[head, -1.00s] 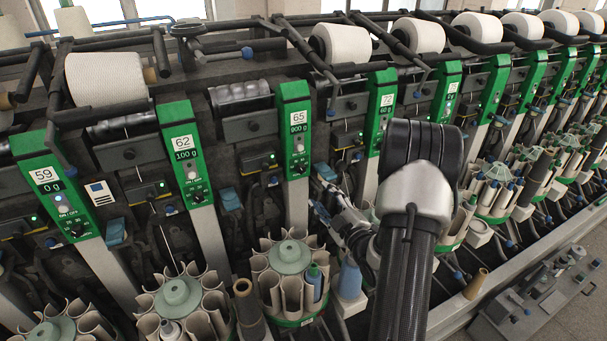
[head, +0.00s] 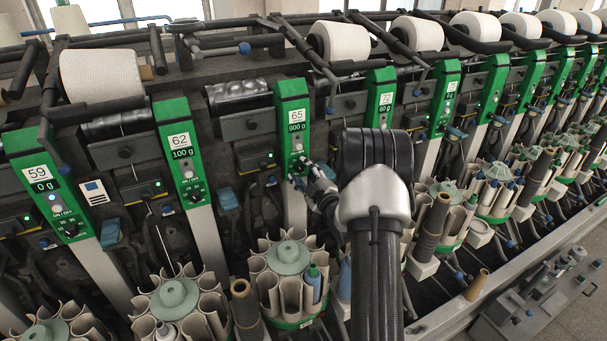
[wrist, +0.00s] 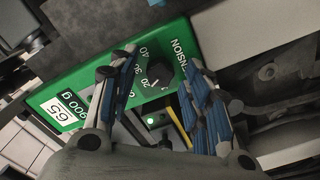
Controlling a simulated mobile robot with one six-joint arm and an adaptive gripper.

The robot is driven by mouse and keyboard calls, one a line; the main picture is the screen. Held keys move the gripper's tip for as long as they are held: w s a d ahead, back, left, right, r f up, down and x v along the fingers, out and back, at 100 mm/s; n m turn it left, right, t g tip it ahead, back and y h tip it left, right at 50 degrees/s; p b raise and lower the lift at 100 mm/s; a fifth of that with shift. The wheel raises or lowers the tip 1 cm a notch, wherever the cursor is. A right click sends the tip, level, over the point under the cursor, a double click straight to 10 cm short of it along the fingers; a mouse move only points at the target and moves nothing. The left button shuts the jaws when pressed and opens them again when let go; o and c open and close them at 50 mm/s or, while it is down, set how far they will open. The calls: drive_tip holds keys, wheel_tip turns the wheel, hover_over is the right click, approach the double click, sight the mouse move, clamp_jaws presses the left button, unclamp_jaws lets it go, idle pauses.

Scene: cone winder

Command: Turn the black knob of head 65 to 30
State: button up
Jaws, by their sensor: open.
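The green panel of head 65 (head: 291,115) reads 900 g in the head view. My gripper (head: 299,169) is at its lower end and hides much of that part. In the wrist view the panel (wrist: 62,88) appears turned sideways. Its black knob (wrist: 160,74) has a white pointer mark near the 20 on a scale showing 20, 30 and 40. My gripper (wrist: 162,60) is open, with one blue-padded finger on each side of the knob in the picture. I cannot tell whether the fingers touch it.
Panels of head 62 (head: 182,150), head 59 (head: 50,192) and head 72 (head: 382,100) stand alongside. A round bobbin magazine (head: 288,258) is below head 65. A green lamp (wrist: 150,121) and a yellow strip (wrist: 177,115) are close to the fingers.

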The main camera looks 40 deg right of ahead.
drive_tip(key=shift+c, duration=0.3)
clamp_jaws()
drive_tip(key=shift+m, duration=0.4)
drive_tip(key=m+b, duration=0.2)
drive_tip(key=m, duration=0.1)
drive_tip(key=shift+f+m, duration=0.1)
drive_tip(key=shift+m, duration=0.3)
drive_tip(key=m+b, duration=0.1)
drive_tip(key=m, duration=0.4)
drive_tip(key=shift+a, duration=0.1)
idle(0.3)
